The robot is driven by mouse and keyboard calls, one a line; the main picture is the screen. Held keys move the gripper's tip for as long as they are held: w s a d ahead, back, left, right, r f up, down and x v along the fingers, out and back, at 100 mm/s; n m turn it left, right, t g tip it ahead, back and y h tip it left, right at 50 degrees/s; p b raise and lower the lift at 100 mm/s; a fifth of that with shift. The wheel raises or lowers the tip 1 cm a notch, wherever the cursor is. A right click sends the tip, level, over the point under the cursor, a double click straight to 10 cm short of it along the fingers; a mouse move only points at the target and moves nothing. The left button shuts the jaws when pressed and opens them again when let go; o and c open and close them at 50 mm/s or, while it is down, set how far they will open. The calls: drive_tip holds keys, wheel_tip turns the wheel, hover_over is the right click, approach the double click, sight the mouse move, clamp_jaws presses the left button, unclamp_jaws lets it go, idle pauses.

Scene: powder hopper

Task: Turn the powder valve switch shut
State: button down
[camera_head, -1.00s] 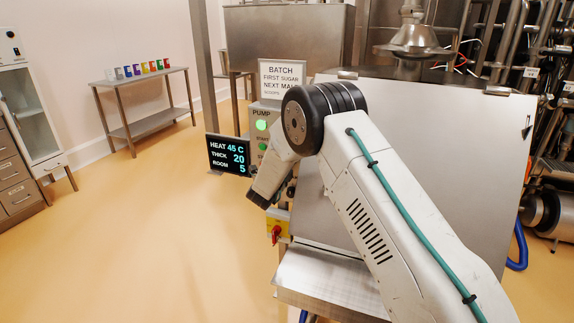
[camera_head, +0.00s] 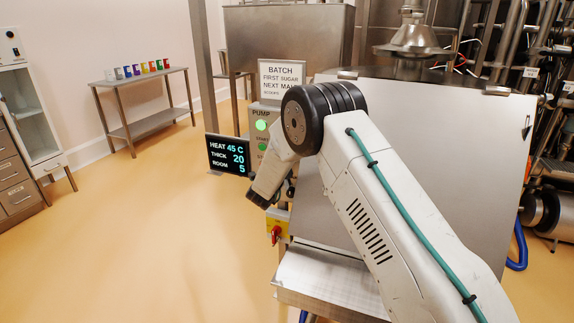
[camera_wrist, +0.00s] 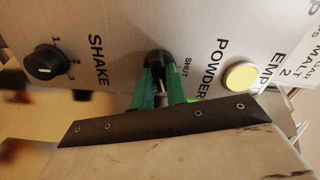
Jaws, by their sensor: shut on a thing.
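The powder valve switch (camera_wrist: 157,56) is a black knob on the grey control panel in the wrist view, between the labels SHAKE and POWDER. The word SHUT is printed just to its right. My gripper (camera_wrist: 158,74) has green fingers, one on each side of the knob, and is shut on it. The fingers and their shadow hide much of the knob, so I cannot tell which way its pointer faces. In the head view my arm hides the switch and the fingers.
A black SHAKE knob (camera_wrist: 47,61) marked 1 to 3 and a yellow button (camera_wrist: 240,76) flank the switch. In the head view, a display (camera_head: 229,156) reads HEAT 45 C, THICK 20, ROOM 5. A red rotary switch (camera_head: 276,234) sits below. The left floor is clear.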

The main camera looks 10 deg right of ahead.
drive_tip(key=n, duration=1.4)
drive_tip(key=shift+a, duration=0.1)
idle(0.3)
drive_tip(key=c, duration=1.4)
unclamp_jaws()
drive_tip(key=v, duration=0.7)
drive_tip(key=shift+s+a, duration=0.2)
drive_tip(key=shift+s, duration=0.1)
